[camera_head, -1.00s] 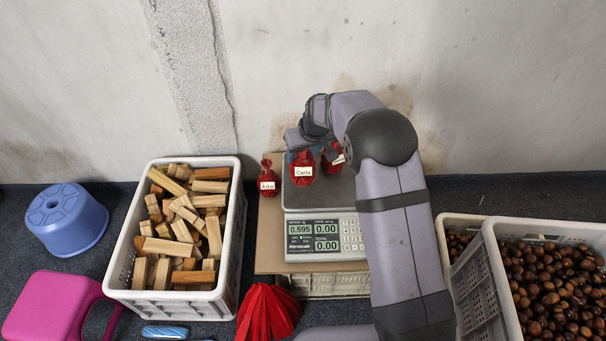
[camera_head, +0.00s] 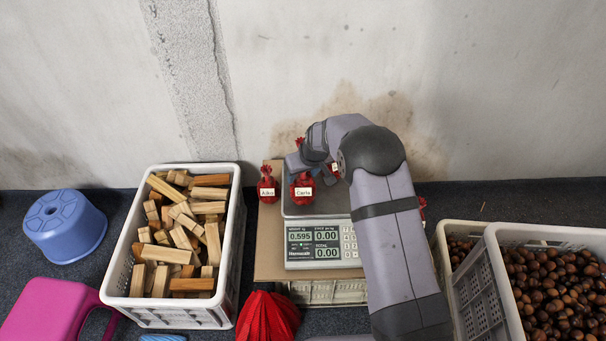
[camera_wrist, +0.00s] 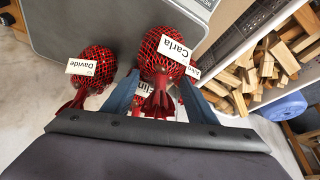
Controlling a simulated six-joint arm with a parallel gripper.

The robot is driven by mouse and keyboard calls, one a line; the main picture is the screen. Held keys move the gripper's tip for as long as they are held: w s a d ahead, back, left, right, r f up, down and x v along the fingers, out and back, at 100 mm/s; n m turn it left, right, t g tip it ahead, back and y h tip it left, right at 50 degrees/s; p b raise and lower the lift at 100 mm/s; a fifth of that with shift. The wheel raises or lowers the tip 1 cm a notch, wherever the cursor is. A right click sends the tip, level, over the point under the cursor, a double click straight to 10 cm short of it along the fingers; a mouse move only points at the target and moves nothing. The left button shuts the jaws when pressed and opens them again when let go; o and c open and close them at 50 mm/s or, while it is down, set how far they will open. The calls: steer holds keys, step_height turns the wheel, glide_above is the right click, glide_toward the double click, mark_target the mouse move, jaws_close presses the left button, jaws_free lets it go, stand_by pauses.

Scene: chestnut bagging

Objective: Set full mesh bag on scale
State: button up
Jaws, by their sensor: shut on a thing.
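The red mesh bag labelled Carla (camera_head: 302,188) is over the left part of the scale's grey pan (camera_head: 318,208). I cannot tell whether it touches the pan. In the wrist view, my gripper (camera_wrist: 160,105) has its two blue fingers on either side of the gathered neck of the Carla bag (camera_wrist: 165,47); it is shut on that neck. In the head view the fingers are mostly hidden by my arm. The scale (camera_head: 325,241) reads 0.595 on its top left display. The Davide bag (camera_wrist: 92,58) is beside Carla in the wrist view.
The Aiko bag (camera_head: 267,186) stands just left of the pan. An Elin label (camera_wrist: 140,88) shows partly behind the gripper. A crate of wooden blocks (camera_head: 237,225) is at left, chestnut crates (camera_head: 492,262) at right. Empty red mesh (camera_head: 268,318) lies in front.

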steer(key=o, duration=1.8)
steer(key=shift+f, duration=0.1)
steer(key=shift+s+r, duration=0.15)
steer(key=shift+r, duration=0.5)
steer(key=p+v, duration=0.1)
steer(key=v, duration=1)
steer(key=shift+p, duration=0.3)
steer(key=shift+s, duration=0.15)
